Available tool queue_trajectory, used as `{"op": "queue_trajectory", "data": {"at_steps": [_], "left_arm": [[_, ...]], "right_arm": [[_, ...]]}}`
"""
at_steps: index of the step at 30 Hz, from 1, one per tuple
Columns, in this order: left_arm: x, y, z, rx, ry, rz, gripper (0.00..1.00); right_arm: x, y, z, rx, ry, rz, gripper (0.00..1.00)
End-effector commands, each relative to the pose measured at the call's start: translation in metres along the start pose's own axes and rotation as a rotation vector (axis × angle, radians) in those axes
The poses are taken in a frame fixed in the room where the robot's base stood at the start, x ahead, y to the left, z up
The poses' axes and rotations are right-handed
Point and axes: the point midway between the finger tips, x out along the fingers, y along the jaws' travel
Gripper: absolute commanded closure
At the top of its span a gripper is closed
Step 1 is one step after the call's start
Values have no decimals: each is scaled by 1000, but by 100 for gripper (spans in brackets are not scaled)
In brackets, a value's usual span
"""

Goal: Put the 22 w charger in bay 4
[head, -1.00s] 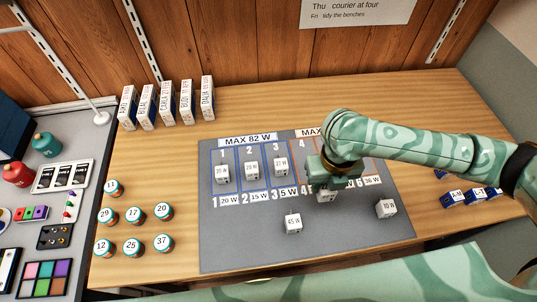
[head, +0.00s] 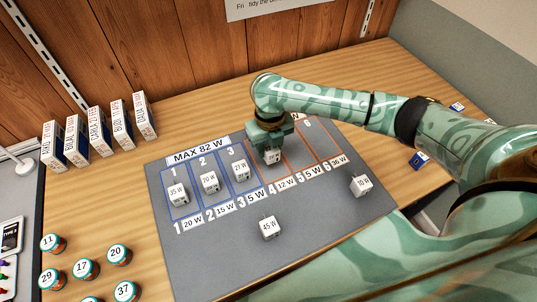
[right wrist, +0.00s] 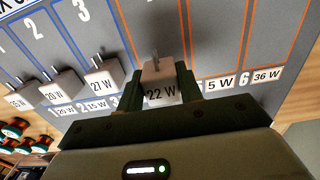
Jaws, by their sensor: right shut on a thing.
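The 22 W charger (right wrist: 159,92) is a small white block with prongs, between my right gripper's fingers in the right wrist view. My right gripper (head: 270,147) is shut on it, and the charger's white face also shows in the head view (head: 272,157). The charger is over bay 4, the first orange-outlined bay (head: 287,165) right of the blue ones; its number at the top is hidden by my gripper. I cannot tell whether the charger touches the grey mat (head: 215,250). My left gripper is out of view.
Bays 1 to 3 hold the 35 W (head: 178,195), 20 W (head: 209,182) and 27 W (head: 240,170) chargers. Bays 5 and 6 look empty. The 45 W (head: 270,229) and 10 W (head: 361,185) chargers stand on the mat's front part. Boxes (head: 98,128) and numbered jars (head: 86,268) are at left.

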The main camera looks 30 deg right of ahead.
Motion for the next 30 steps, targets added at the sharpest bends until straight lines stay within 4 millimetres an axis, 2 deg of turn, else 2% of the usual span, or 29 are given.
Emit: {"op": "queue_trajectory", "data": {"at_steps": [3,6,17,18,20,30], "left_arm": [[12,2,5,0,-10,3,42],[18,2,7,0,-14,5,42],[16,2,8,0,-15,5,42],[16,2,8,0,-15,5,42],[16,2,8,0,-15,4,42],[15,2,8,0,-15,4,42]], "right_arm": [[23,-1,3,-1,6,0,88],[37,-1,2,1,4,-1,88],[38,-1,3,-1,1,-2,88],[38,-2,3,-1,0,-2,58],[38,-1,3,-1,0,-2,42],[34,-1,3,0,-1,-1,42]]}}
